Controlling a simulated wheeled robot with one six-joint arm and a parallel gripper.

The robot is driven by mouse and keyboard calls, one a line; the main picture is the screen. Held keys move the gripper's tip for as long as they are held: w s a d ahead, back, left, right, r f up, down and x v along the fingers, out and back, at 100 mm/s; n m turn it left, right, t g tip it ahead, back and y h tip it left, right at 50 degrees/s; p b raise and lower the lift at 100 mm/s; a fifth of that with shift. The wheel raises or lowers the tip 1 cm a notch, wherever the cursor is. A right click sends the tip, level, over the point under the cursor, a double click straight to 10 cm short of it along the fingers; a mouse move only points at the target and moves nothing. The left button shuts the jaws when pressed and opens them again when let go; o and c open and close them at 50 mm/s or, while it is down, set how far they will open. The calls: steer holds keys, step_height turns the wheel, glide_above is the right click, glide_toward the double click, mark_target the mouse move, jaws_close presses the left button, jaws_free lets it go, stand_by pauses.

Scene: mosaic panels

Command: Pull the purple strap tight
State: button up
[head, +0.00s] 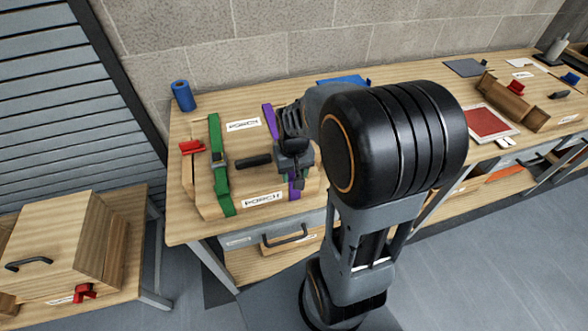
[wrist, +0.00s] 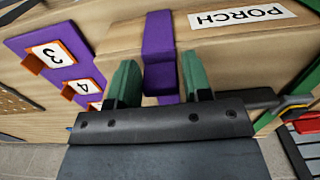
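A wooden case (head: 203,199) with PORCH labels lies on the workbench. The purple strap (head: 269,118) runs across its right part, and its lower end shows below my gripper (head: 294,163). The strap's middle and any buckle are hidden behind the gripper in the head view. In the wrist view the purple strap (wrist: 158,40) passes between the two green fingers of my gripper (wrist: 160,82). The fingers stand apart, one on each side of the strap, with a visible gap to it. I cannot tell how taut the strap is.
A green strap (head: 219,165) with a buckle crosses the case's left part, and a black handle (head: 253,161) lies between the straps. A blue roll (head: 183,96) and a red clamp-like piece (head: 193,147) are at the left. A tray with a red panel (head: 488,123) lies right.

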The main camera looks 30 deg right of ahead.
steer(key=o, duration=0.3)
steer(key=shift+d, duration=0.1)
steer(key=shift+r, duration=0.1)
step_height(320, 180, up, 14)
steer(key=shift+b, duration=0.4)
steer(key=shift+w+f, duration=0.15)
steer(key=shift+f, duration=0.05)
steer(key=s+a+f+n+t, duration=0.2)
steer(key=s+a+f+t, duration=0.1)
steer(key=s+a, duration=0.3)
steer(key=shift+s+a+t, duration=0.3)
steer(key=shift+s+t, duration=0.1)
steer(key=shift+t, duration=0.4)
